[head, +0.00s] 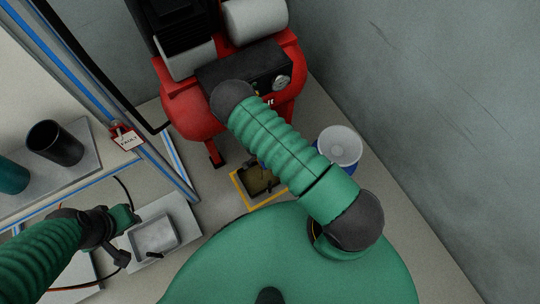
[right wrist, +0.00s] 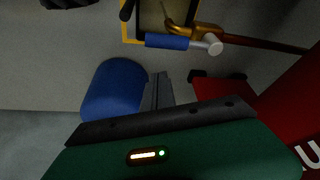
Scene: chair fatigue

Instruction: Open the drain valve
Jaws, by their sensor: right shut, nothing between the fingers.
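The drain valve shows in the right wrist view, with a brass body (right wrist: 190,29) and a blue lever sleeve (right wrist: 165,41) that lies across the picture. A silver round end (right wrist: 214,46) sits at the right of the sleeve. My right gripper (right wrist: 159,76) is shut and empty, its fingertips a short way below the sleeve in that picture and apart from it. In the head view my right arm covers the valve area below the red compressor (head: 185,115), and the right gripper is hidden. My left gripper (head: 122,236) is at the lower left, and its finger opening is unclear.
A yellow-rimmed pan (head: 240,190) lies on the floor under the valve area; its rim also shows in the right wrist view (right wrist: 125,30). A blue bucket (head: 325,158) stands to its right. A grey tray (head: 155,236), black cup (head: 55,143) and framed bench are left. A wall bounds the right.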

